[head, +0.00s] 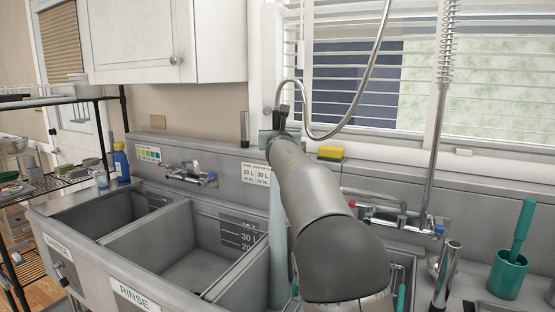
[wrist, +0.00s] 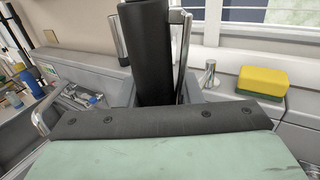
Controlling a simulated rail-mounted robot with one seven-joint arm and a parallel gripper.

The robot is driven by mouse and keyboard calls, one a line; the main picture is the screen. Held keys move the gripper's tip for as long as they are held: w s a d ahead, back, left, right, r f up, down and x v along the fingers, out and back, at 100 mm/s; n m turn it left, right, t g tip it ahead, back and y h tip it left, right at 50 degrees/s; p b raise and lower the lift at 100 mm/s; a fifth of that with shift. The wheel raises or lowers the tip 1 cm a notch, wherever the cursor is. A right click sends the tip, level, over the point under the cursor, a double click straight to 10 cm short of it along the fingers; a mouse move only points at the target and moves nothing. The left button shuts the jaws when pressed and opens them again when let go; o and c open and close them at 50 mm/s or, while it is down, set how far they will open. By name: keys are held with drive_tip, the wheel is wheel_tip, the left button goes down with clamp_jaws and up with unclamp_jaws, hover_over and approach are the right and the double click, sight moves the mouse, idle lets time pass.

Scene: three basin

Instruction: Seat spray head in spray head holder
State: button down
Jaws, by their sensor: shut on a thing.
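My gripper (head: 283,118) is at the far end of my arm, above the back ledge of the sinks. It is shut on the spray head, whose black handle (wrist: 152,50) stands roughly upright between metal parts in the wrist view. In the head view only a small dark part of the spray head (head: 284,108) shows past my arm. I cannot identify the spray head holder for certain. A short metal post with a flared foot (wrist: 210,76) stands to the right of the handle in the wrist view.
A silver hose (head: 341,132) loops beside my gripper and up to the right. A yellow-green sponge (head: 331,153) lies on the ledge; it also shows in the wrist view (wrist: 262,82). Taps (head: 195,176) and a riser pipe (head: 434,150) flank my arm. Sink basins (head: 180,250) lie below.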

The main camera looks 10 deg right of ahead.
drive_tip(key=shift+d+f, duration=0.1)
idle(0.3)
drive_tip(key=shift+f+b, duration=1.4)
drive_tip(key=shift+b, duration=0.25)
drive_tip(key=shift+f+b, duration=0.45)
drive_tip(key=shift+b, duration=0.15)
drive_tip(key=shift+r, duration=0.1)
drive_tip(key=c, duration=0.9)
unclamp_jaws()
drive_tip(key=shift+d, duration=0.1)
drive_tip(key=shift+c, duration=0.2)
